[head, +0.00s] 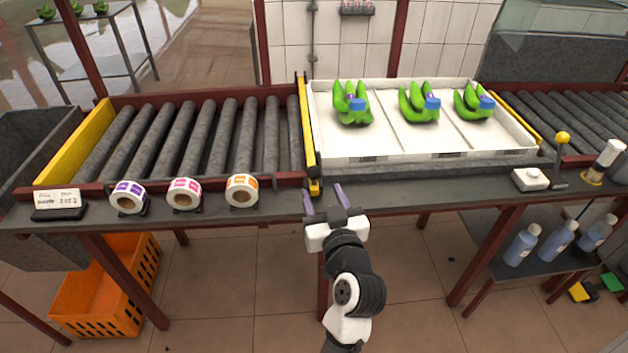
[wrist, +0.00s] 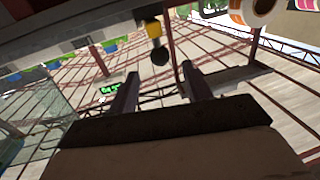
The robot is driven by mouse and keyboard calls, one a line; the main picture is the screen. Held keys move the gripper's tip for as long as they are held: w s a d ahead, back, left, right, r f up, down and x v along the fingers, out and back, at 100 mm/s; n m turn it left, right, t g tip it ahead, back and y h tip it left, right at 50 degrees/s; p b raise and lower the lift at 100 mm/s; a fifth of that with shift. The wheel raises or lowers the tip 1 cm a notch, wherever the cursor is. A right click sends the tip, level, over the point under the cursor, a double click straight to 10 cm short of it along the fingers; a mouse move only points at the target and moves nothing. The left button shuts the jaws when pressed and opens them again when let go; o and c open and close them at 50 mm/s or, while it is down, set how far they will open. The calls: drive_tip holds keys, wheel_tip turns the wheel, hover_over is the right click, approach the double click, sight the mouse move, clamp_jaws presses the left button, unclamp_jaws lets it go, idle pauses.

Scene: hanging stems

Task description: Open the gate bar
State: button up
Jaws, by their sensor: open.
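A yellow gate bar (head: 308,135) runs along the left edge of a white tray (head: 335,151), between it and the left rollers. Its near end has a small yellow tip at the table's front edge. In the wrist view a yellow and dark piece (wrist: 154,38), seemingly this near end, hangs just beyond my fingers. My gripper (head: 325,193) is open and empty at the table's front edge, just below and slightly right of the bar's near end. In the wrist view both fingers of my gripper (wrist: 160,76) are apart with nothing between them.
Several grey rollers (head: 190,135) lie left of the bar. Three label rolls (head: 184,194) stand on the front ledge. Green banana bunches (head: 352,103) with blue caps sit in the tray. A white button box (head: 530,179) and a yellow-knobbed lever (head: 562,140) stand at right.

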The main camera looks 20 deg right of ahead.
sight(316, 177)
drive_tip(key=w+b, duration=0.1)
drive_tip(key=b, duration=0.3)
drive_tip(key=w+b, duration=0.1)
drive_tip(key=b, duration=0.2)
drive_tip(key=shift+w+d+f+b, duration=0.15)
drive_tip(key=shift+w+b, duration=0.15)
drive_tip(key=shift+b, duration=0.05)
drive_tip(key=w, duration=0.1)
drive_tip(key=w+p, duration=0.2)
drive_tip(key=w, duration=0.1)
drive_tip(key=shift+d+r, duration=0.25)
drive_tip(key=shift+r, duration=0.05)
drive_tip(key=shift+w+d+f, duration=0.1)
drive_tip(key=shift+w+f, duration=0.05)
drive_tip(key=shift+w, duration=0.5)
clamp_jaws()
